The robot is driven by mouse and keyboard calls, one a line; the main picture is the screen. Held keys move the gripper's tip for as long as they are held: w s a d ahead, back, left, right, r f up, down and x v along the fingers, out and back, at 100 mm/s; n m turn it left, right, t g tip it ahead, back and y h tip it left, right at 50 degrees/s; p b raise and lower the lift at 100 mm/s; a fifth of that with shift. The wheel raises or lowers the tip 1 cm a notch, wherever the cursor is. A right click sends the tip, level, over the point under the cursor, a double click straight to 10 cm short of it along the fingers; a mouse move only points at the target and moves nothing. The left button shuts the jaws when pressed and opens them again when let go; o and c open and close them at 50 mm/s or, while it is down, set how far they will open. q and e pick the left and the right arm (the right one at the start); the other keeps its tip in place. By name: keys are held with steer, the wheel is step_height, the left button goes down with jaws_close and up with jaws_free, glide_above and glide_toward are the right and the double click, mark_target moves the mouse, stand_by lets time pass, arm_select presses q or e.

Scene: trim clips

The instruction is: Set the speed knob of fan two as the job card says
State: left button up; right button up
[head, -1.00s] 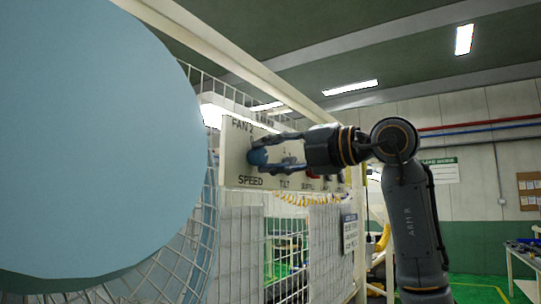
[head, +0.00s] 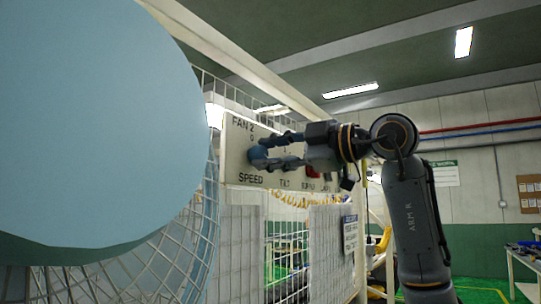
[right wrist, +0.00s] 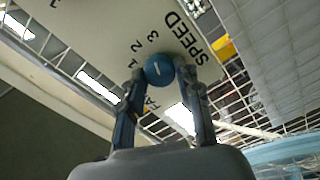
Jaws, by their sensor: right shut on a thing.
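The fan two panel (head: 238,133) is cream and reads "FAN 2", with "SPEED", "TILT" and further labels below. The round blue speed knob (right wrist: 159,68) sits between the two fingertips of my right gripper (right wrist: 160,75), which is shut on it. In the head view the right gripper (head: 258,153) reaches the knob from the right and mostly hides it. In the right wrist view a short pale mark shows on the knob, beside the printed 1, 2 and 3. I cannot tell which number it points at. The left gripper is not in view.
A large pale blue disc (head: 90,120) fills the left, close to me, before a white wire fan guard (head: 180,260). A white sign with a blue header (head: 349,233) hangs on the mesh fence; its text is unreadable. A red knob (head: 312,172) sits further right on the panel.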

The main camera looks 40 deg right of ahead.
steer(key=shift+m, duration=0.5)
steer(key=o, duration=1.1)
steer(key=shift+o, duration=0.2)
steer(key=shift+d, duration=0.1)
steer(key=v, duration=1.2)
steer(key=shift+f, duration=0.1)
